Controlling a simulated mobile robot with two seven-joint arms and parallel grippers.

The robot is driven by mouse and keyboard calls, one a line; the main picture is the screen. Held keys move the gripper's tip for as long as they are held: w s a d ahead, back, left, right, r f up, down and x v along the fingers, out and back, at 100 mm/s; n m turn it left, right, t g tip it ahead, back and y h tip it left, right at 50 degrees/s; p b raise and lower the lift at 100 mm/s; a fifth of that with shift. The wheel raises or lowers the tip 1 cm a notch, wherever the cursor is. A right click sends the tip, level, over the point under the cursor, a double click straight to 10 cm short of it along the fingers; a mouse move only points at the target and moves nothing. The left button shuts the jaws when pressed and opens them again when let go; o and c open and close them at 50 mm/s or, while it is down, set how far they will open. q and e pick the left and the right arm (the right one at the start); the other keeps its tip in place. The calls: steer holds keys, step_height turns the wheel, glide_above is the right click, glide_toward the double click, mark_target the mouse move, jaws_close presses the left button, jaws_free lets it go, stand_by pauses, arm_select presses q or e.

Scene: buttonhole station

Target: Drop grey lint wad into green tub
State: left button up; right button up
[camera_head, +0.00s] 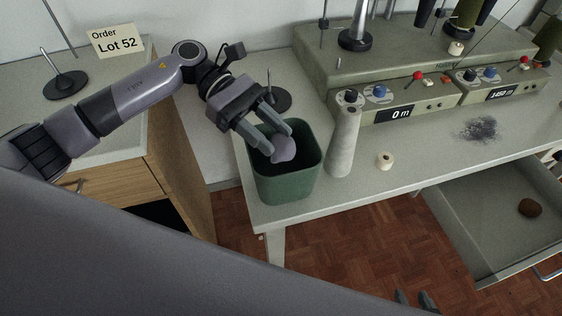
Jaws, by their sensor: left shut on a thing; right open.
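My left gripper (277,144) is shut on a smooth, pale grey-lilac wad (284,150). It points down at the mouth of the green tub (285,185), with the wad in front of the dark opening. I cannot tell whether the wad is just above the rim or slightly below it. The tub stands upright at the left end of the grey worktable, and its floor is hidden. My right gripper (417,300) is open at the bottom edge, low over the red floor and apart from the tub.
A pale roll (343,142) stands just right of the tub, with a small cream spool (384,160) beyond it. A dark fuzzy patch (480,128) lies further right on the worktable. An open drawer (490,225) holds a brown lump (530,208). A wooden cabinet (120,184) stands left.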

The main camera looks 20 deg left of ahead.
arm_select(q)
steer(key=shift+f, duration=0.15)
steer(key=o, duration=1.1)
steer(key=b+v, duration=0.2)
steer(key=v, duration=0.4)
steer(key=shift+a, duration=0.1)
steer(key=shift+w+a+r, duration=0.2)
steer(key=shift+a+r, duration=0.05)
steer(key=shift+a, duration=0.2)
steer(key=shift+s, duration=0.1)
